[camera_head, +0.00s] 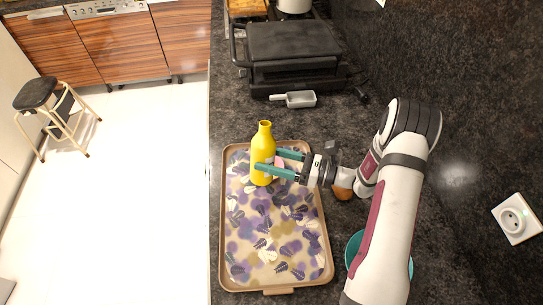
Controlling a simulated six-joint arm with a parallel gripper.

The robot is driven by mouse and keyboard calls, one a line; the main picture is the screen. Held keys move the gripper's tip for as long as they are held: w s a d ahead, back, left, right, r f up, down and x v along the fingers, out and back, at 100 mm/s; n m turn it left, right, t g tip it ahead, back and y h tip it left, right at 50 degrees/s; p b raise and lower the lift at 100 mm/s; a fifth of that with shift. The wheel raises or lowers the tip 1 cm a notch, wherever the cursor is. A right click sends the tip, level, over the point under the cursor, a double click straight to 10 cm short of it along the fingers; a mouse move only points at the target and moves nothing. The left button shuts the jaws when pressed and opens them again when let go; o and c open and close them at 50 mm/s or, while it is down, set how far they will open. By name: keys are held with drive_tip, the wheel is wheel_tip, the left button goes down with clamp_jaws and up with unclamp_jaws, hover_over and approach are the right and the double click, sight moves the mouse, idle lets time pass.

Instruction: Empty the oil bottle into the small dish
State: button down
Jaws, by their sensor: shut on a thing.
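The yellow oil bottle (263,158) stands upright, with its open mouth up, over the far left part of the patterned tray. My gripper (261,168) reaches in from the right, and its teal fingers are shut on the bottle's body. I cannot tell whether the bottle's base touches the tray. A teal round dish or bowl (352,250) is at the lower right, largely hidden under my arm; its inside does not show clearly. I cannot tell if it is the small dish.
The tray (228,250) has a tan rim and a leaf pattern, and its near part is clear. A black contact grill (290,45) and a metal scoop (298,99) lie beyond it. An orange-brown thing (343,194) is partly hidden under my wrist. The counter's edge runs along the left.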

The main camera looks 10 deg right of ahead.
sight(266, 174)
drive_tip(key=shift+s+a+m, duration=0.25)
drive_tip(key=shift+s+m, duration=0.25)
drive_tip(key=shift+m, duration=0.3)
drive_tip(key=shift+s+a+m, duration=0.2)
drive_tip(key=shift+s+m, duration=0.25)
drive_tip(key=shift+m, duration=0.15)
drive_tip(key=shift+f, duration=0.1)
drive_tip(key=shift+s+a+m, duration=0.2)
drive_tip(key=shift+s+m, duration=0.15)
drive_tip(key=shift+m, duration=0.35)
drive_tip(key=shift+s+f, duration=0.1)
drive_tip(key=shift+s+a+f+m, duration=0.15)
drive_tip(key=shift+s+m, duration=0.15)
drive_tip(key=shift+m, duration=0.4)
